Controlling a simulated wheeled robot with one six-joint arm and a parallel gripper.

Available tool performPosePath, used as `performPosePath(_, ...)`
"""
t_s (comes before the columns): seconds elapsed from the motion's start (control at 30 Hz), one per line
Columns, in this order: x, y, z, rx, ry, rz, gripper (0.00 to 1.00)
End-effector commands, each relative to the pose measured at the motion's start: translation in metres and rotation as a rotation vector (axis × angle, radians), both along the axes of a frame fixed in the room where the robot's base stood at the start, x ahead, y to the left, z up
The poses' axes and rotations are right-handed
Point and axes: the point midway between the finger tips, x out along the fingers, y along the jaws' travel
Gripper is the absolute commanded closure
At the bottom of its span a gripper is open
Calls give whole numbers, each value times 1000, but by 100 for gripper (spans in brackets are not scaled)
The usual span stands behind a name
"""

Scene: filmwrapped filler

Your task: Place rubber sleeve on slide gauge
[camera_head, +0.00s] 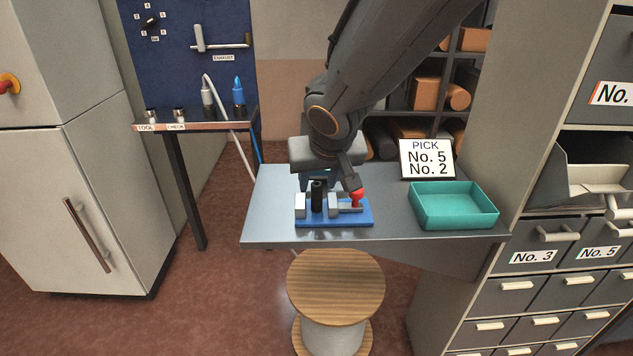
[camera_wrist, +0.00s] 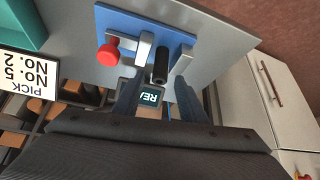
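The slide gauge (camera_head: 347,223) is a blue base with pale grey blocks and a red knob (camera_head: 357,194). It lies on the grey table and also shows in the wrist view (camera_wrist: 112,18). The rubber sleeve, a black upright cylinder (camera_head: 318,196), stands between two grey blocks of the gauge. In the wrist view the sleeve (camera_wrist: 160,67) shows its hollow end. My gripper (camera_wrist: 157,84) is open, its two fingers apart, just behind the gauge as the head camera sees it. The sleeve appears between the finger lines, with visible gaps. Contact with the base is hidden.
A teal tray (camera_head: 455,222) stands on the table at right, with a PICK sign (camera_head: 427,160) behind it. A small display (camera_wrist: 150,97) reading "RE" shows between my fingers. A wooden-topped spool (camera_head: 336,288) stands in front. The table left of the gauge is clear.

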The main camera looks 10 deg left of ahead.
Motion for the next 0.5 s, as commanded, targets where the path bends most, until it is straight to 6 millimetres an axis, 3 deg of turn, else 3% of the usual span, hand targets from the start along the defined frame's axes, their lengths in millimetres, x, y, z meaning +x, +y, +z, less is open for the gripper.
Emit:
performPosePath(0.2,-22,-9,41,4,-5,1,62)
performPosePath(0.5,-46,-20,80,2,-4,1,62)
